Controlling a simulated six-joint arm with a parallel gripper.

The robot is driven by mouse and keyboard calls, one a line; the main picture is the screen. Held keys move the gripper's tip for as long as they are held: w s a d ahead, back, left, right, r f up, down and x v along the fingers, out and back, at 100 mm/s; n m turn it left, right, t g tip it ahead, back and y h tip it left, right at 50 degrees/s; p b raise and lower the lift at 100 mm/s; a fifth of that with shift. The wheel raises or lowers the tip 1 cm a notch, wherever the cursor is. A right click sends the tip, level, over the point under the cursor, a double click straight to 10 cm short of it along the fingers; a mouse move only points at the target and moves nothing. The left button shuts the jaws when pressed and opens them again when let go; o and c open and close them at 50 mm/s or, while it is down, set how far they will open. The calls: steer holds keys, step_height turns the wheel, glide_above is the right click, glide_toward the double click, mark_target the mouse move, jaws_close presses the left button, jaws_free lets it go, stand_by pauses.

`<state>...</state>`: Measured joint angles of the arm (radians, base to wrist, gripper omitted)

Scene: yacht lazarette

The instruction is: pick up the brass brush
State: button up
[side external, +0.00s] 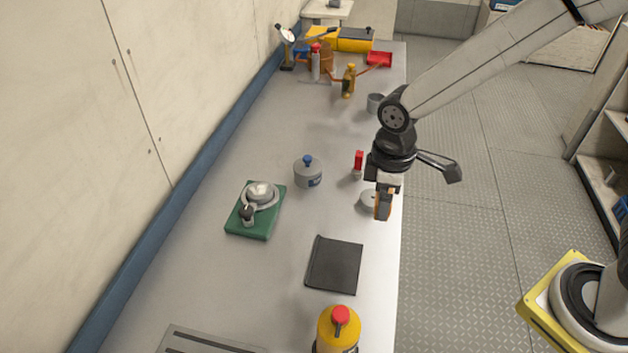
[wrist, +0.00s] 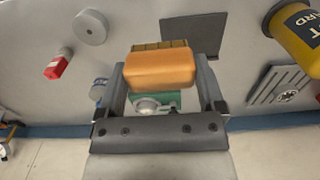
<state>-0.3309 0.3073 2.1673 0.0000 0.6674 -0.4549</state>
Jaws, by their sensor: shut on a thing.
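The brass brush (wrist: 160,68) has an orange block-shaped handle, with a brown bristle strip (wrist: 160,45) along its far edge in the wrist view. My gripper (side external: 385,198) is shut on the brush, whose handle sits between the two fingers in the wrist view. In the side external view the brush (side external: 383,207) shows as a small orange-brown piece below the jaws, near the bench's right edge. It appears to be held above the bench top, but the exact gap is hard to tell.
On the bench (side external: 285,265), a grey round disc (side external: 367,201) and a red-topped item (side external: 358,163) are close to my gripper. A black mat (side external: 334,264), blue-knobbed pot (side external: 308,175), green base with a device (side external: 240,228) and yellow bottle (side external: 337,331) stand around. Clutter fills the far end.

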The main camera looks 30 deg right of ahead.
steer(key=shift+s+d+r, duration=0.15)
steer(key=shift+s+r, duration=0.15)
steer(key=shift+s, duration=0.25)
steer(key=o, duration=0.6)
steer(key=c, duration=0.4)
steer(key=shift+w+a+f+n, duration=0.1)
steer(key=shift+w+a+n, duration=1.65)
steer(key=shift+w, duration=2.9)
steer(key=shift+w+a+f+n, duration=0.1)
steer(key=shift+w+a+n, duration=1.7)
steer(key=shift+w, duration=2.85)
steer(key=shift+w+a+f+n, duration=0.1)
steer(key=shift+w+a+n, duration=0.85)
steer(key=shift+w+a, duration=2.65)
steer(key=shift+w+d, duration=1.05)
steer(key=shift+d, duration=0.05)
